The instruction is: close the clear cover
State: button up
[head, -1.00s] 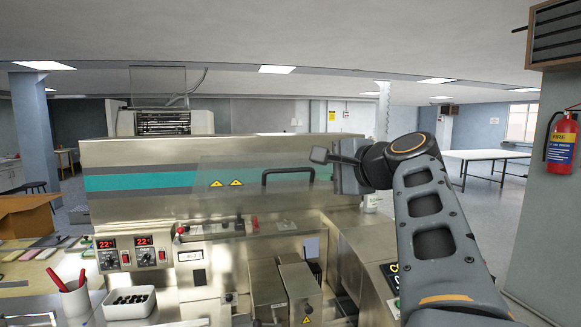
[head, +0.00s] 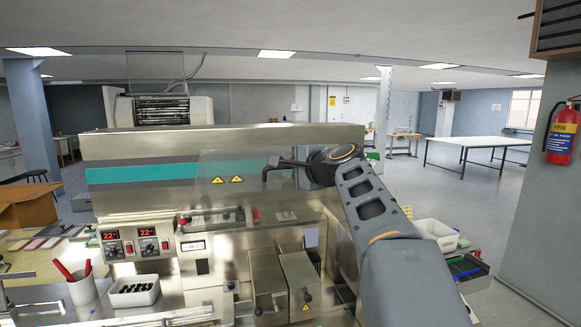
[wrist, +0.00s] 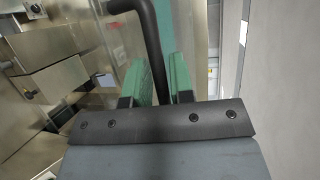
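The clear cover (head: 228,196) is a see-through panel with two yellow warning triangles. In the head view it stands raised in front of the machine's teal stripe, with knobs and steel parts below it. Its black handle (head: 265,172) is partly hidden by my gripper (head: 291,165), which is at the handle's right part. In the wrist view the handle (wrist: 150,45) runs as a dark bar down between the green fingers of my gripper (wrist: 158,78). The fingers are apart, with the bar between them; whether either touches it is unclear.
The steel wrapper housing (head: 240,140) fills the middle. A cup with red pens (head: 84,290) and a white tray (head: 134,291) stand at front left. Bins (head: 438,233) are to the right. A fire extinguisher (head: 562,135) hangs at far right.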

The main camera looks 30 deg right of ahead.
jog(key=shift+c, duration=0.2)
grip_shut()
jog(key=shift+f, duration=0.15)
